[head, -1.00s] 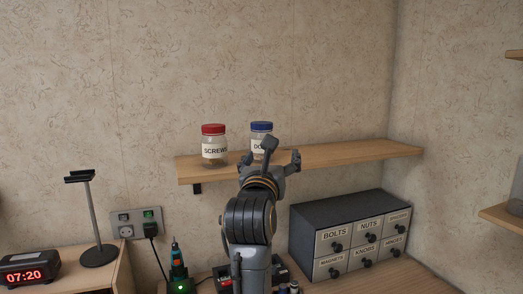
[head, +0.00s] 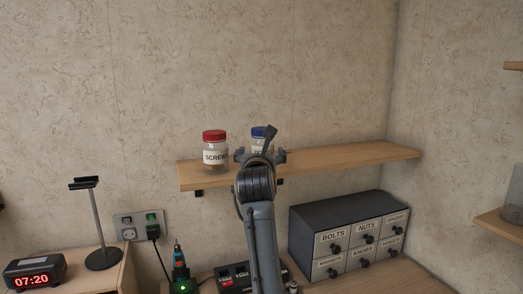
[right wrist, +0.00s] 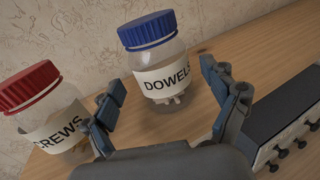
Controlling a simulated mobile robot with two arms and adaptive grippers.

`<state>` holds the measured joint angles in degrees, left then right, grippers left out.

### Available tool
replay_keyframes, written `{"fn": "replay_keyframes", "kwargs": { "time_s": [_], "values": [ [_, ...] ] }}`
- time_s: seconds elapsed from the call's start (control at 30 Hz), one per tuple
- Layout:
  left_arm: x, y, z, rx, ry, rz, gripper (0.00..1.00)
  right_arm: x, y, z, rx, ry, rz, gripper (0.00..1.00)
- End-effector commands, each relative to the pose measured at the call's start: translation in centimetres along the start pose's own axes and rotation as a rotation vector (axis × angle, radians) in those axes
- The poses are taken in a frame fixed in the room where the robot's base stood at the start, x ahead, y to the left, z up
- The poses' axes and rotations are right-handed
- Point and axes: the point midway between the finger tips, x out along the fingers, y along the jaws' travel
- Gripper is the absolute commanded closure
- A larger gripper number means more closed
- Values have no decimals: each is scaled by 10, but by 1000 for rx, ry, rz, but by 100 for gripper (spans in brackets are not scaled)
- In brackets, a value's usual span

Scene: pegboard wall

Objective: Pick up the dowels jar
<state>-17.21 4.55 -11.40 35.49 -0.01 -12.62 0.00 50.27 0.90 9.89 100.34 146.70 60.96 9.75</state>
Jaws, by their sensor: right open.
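The dowels jar (right wrist: 160,57) is clear with a blue lid and a white label, and stands on the wooden shelf. In the head view the dowels jar (head: 258,132) is partly hidden behind my right arm. My right gripper (right wrist: 162,83) is open, with one finger to each side of the dowels jar, which stands a little beyond the fingertips. In the head view my right gripper (head: 261,156) is at the shelf's front edge. My left gripper is not in view.
The red-lidded screws jar (head: 214,152) stands left of the dowels jar; in the wrist view the screws jar (right wrist: 48,112) is close beside my left-hand finger. The shelf (head: 350,158) is clear to the right. A labelled drawer cabinet (head: 348,240) stands below.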

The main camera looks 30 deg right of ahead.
Motion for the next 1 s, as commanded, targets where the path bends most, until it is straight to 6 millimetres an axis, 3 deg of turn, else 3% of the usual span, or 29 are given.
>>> {"fn": "replay_keyframes", "kwargs": {
  "time_s": [0.03, 0.2, 0.5, 0.83, 1.0],
  "values": [
    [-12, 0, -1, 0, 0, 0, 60, 10, -1, 6, -5, 3, -3, 14],
    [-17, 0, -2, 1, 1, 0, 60, 28, -1, 3, -2, 1, -2, 14],
    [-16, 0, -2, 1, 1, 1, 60, 32, -1, 1, -1, 0, -1, 16],
    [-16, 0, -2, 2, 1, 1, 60, 31, 0, 1, -1, 0, -1, 83],
    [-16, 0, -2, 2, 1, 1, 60, 31, 0, 2, -1, -2, -1, 83]
  ]
}}
